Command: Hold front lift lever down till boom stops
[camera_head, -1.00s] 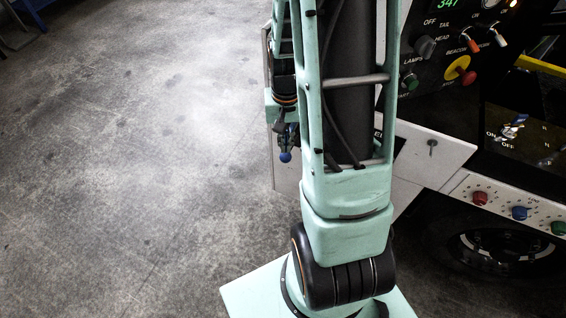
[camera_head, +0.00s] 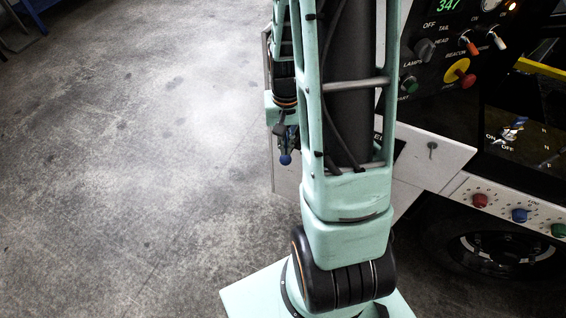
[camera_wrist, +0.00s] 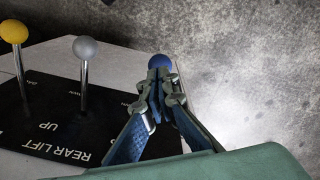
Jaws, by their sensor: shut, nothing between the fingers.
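In the wrist view, a lever with a blue ball knob (camera_wrist: 160,62) stands at the panel's right edge. My gripper (camera_wrist: 159,80) is shut, with its fingertips right at that knob; I cannot tell whether they touch it. A grey-knobbed lever (camera_wrist: 86,49) and a yellow-knobbed lever (camera_wrist: 14,32) stand to the left. The black label plate (camera_wrist: 50,120) reads REAR LIFT and UP; no front lift label is readable.
In the head view, a control panel with a yellow-and-red stop button (camera_head: 459,71) and switches is at upper right. A lower panel carries red (camera_head: 480,201), blue (camera_head: 519,215) and green knobs. A wheel (camera_head: 505,252) is below. The concrete floor (camera_head: 130,170) at left is clear.

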